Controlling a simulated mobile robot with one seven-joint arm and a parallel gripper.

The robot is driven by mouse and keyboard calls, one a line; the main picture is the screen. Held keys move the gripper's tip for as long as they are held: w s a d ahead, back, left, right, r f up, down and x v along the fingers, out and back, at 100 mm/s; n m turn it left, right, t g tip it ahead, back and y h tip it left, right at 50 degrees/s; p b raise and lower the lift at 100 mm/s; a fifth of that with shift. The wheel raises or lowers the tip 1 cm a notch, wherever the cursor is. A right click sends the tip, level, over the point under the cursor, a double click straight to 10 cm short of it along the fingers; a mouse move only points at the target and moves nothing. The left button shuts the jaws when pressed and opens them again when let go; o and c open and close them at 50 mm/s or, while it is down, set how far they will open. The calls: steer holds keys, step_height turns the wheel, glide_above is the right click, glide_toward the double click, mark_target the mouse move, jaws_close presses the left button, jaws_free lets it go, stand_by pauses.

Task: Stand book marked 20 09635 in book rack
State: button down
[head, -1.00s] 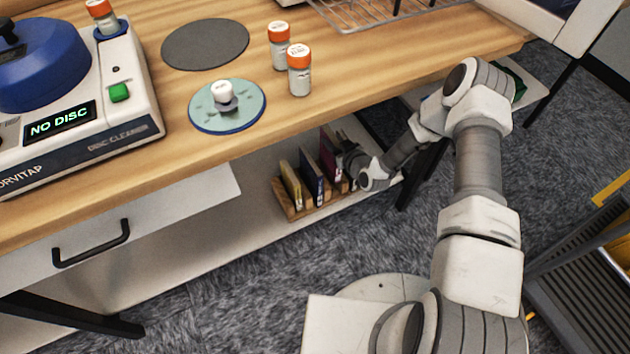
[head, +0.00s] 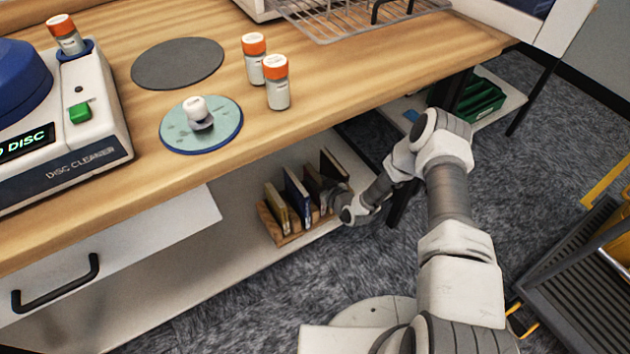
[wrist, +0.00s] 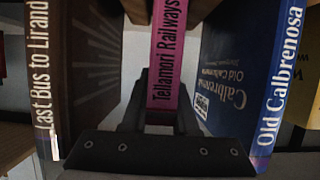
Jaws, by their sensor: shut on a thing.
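A magenta book with the spine title "Tellamori Railways" (wrist: 168,50) stands upright in the wrist view. My gripper (wrist: 160,118) is shut on the lower part of its spine. In the head view my gripper (head: 333,200) is at the front of the wooden book rack (head: 287,238), partly hiding the held book (head: 314,184). The held book is between a blue book (head: 297,198), "Old Calbrenosa" in the wrist view (wrist: 280,75), and a dark brown book (head: 333,168), "Last Bus to Lirand..." (wrist: 42,80). The mark 20 09635 is not readable.
A yellow book (head: 276,209) stands at the rack's left end. The rack sits on a low white shelf (head: 190,270) under the wooden tabletop (head: 340,95), whose edge overhangs it. A drawer (head: 130,250) is to the left. Jars (head: 277,85) stand above.

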steer(key=shift+r, duration=0.15)
steer(key=shift+f, duration=0.2)
steer(key=c, duration=0.7)
jaws_free()
steer(key=shift+r, duration=0.25)
steer(key=p+v, duration=0.4)
steer(key=v, duration=0.8)
steer(key=shift+f, duration=0.1)
